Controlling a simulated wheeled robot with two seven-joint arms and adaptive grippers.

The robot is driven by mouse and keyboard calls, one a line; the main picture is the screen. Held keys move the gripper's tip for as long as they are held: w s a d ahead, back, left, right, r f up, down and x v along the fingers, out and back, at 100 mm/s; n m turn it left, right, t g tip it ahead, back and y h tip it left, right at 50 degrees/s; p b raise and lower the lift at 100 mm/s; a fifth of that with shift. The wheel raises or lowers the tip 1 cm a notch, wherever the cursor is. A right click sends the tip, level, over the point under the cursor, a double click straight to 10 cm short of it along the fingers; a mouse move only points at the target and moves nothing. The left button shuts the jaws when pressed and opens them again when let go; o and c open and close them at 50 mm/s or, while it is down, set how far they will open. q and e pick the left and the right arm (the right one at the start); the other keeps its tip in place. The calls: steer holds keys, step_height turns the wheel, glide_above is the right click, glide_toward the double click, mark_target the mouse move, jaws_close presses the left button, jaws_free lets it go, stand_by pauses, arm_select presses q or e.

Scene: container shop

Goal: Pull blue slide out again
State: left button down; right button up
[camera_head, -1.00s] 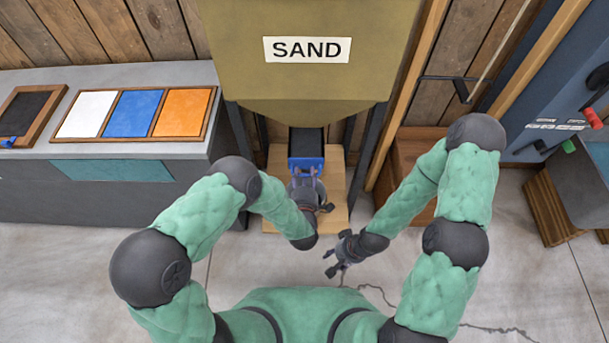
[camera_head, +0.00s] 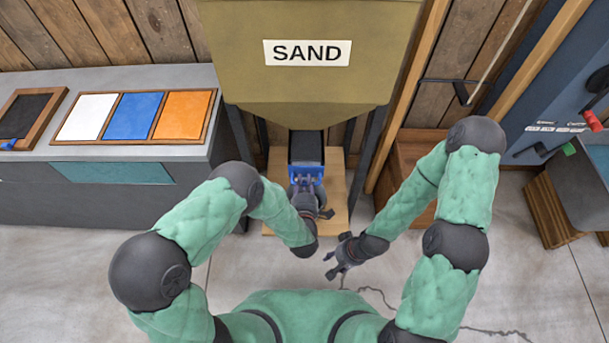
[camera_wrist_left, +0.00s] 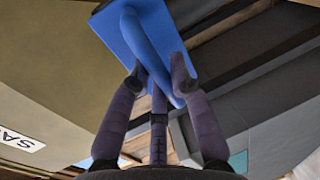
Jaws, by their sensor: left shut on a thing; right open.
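The blue slide (camera_head: 306,170) is at the outlet under the sand hopper (camera_head: 310,90), with a dark flat plate (camera_head: 306,147) reaching back from its blue front under the hopper. My left gripper (camera_head: 306,186) is shut on the slide's blue handle. In the left wrist view the fingers (camera_wrist_left: 160,80) close around the curved blue handle (camera_wrist_left: 143,42), in front of the blue front plate (camera_wrist_left: 180,25). My right gripper (camera_head: 335,262) is open and empty, lower and to the right, apart from the slide.
A wooden board (camera_head: 335,200) lies below the hopper, between its dark legs. A grey counter (camera_head: 120,79) with a tray of white, blue and orange panels stands at the left. A wooden box (camera_head: 405,165) and a blue machine (camera_head: 545,90) are at the right.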

arm_select(q)
steer(key=s, duration=0.5)
steer(key=shift+f+p, duration=0.1)
steer(key=shift+p, duration=0.25)
steer(key=shift+s, duration=0.1)
steer(key=c, duration=1.1)
jaws_free()
steer(key=shift+s, duration=0.15)
